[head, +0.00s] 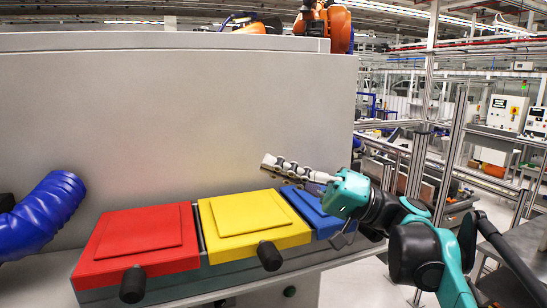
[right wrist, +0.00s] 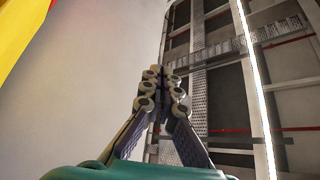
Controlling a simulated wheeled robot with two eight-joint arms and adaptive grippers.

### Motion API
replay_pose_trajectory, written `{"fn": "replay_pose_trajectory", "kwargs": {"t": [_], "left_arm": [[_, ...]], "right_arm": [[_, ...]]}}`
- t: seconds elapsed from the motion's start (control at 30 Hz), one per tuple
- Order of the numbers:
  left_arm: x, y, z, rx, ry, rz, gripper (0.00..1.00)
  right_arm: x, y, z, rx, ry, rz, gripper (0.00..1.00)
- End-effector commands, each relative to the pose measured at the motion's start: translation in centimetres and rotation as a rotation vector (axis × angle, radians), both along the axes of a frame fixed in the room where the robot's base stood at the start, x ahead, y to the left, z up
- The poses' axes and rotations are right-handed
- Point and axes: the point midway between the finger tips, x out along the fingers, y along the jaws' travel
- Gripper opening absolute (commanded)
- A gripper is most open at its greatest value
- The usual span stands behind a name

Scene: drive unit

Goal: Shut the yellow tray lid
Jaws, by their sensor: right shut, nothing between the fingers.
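The yellow tray lid (head: 243,213) lies flat on its tray in the middle of a row of three and looks closed in the head view. A black knob (head: 270,256) sticks out at its front edge. My right gripper (head: 270,163) is shut and empty, its fingers pointing left. It appears above the back of the yellow and blue lids, apart from them, near the grey panel. In the right wrist view its closed fingers (right wrist: 163,75) point up the picture, and a yellow surface (right wrist: 14,25) with a red edge shows at the top left. My left gripper is not in view.
The red lid (head: 138,231) lies left of the yellow one, also with a black knob. The blue lid (head: 315,212) is at the right, partly hidden by my right arm. A tall grey panel (head: 150,120) stands behind. A blue corrugated hose (head: 45,210) is at the left.

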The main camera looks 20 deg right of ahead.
Motion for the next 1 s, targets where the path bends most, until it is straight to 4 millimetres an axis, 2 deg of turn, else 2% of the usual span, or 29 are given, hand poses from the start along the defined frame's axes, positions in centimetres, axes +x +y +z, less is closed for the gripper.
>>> {"fn": "replay_pose_trajectory", "kwargs": {"t": [0.2,0.73,0.87,1.0], "left_arm": [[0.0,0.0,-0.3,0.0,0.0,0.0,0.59],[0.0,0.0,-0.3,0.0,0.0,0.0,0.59],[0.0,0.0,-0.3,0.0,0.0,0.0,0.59],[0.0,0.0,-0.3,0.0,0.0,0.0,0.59]], "right_arm": [[-0.5,0.0,-0.8,0.0,0.0,0.0,0.0],[-0.6,-0.2,-0.9,0.0,0.0,0.0,0.0],[-1.0,-1.5,-1.4,0.0,0.0,-0.004,0.0],[-2.2,-4.1,-2.0,0.0,0.001,-0.007,0.0]]}}
